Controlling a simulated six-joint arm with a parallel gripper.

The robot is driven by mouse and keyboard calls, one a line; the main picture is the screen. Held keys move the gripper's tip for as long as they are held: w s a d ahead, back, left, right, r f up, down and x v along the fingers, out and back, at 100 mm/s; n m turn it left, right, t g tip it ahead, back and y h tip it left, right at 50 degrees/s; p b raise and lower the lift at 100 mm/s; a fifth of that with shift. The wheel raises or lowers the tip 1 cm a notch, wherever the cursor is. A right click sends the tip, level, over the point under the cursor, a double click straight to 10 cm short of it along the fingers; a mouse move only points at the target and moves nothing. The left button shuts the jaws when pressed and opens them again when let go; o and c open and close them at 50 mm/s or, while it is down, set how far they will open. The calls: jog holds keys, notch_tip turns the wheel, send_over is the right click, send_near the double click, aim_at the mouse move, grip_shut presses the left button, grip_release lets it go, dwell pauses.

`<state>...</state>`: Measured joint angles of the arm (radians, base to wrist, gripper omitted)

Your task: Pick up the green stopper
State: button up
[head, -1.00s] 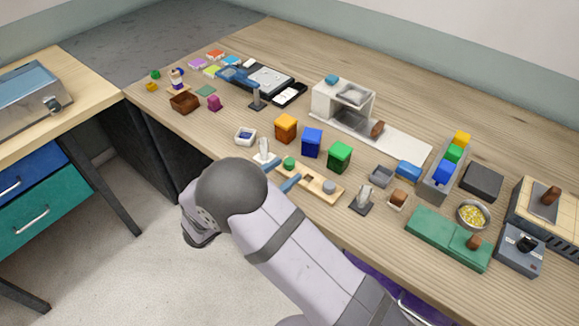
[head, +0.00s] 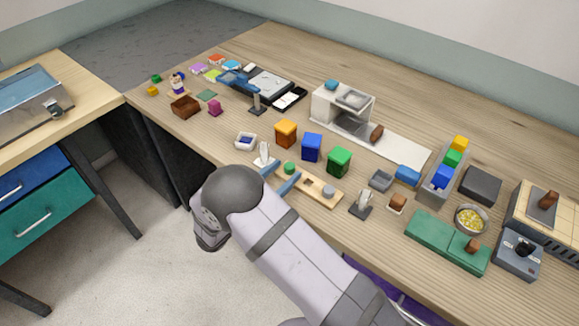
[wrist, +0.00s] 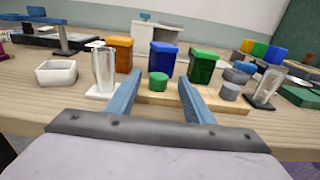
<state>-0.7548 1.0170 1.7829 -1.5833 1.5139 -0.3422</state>
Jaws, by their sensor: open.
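The green stopper (head: 290,168) is a small cylinder at the left end of the wooden board (head: 314,185). In the wrist view the green stopper (wrist: 158,82) shows upright between the two blue fingers, beyond them or at their tips. My gripper (head: 281,176) is open, one finger on each side of the stopper. In the wrist view my gripper (wrist: 160,82) is empty, with a gap around the stopper. A grey stopper (wrist: 230,91) stands on the same board to the right.
Orange (head: 286,133), blue (head: 312,144) and green (head: 339,161) boxes stand behind the board. A second rod stand (head: 361,205) is to the right. A white dish (wrist: 57,72) is at left.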

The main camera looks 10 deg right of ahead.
aim_at(286, 169)
jog(key=shift+p+x, duration=0.45)
jog(key=shift+x, duration=1.3)
jog(key=shift+a, duration=0.1)
jog(key=shift+c, duration=0.2)
jog(key=c, duration=1.1)
jog(key=shift+r, duration=0.1)
notch_tip(286, 169, up, 9)
jog(key=shift+f+b, duration=0.1)
jog(key=shift+b, duration=0.6)
jog(key=shift+r, duration=0.5)
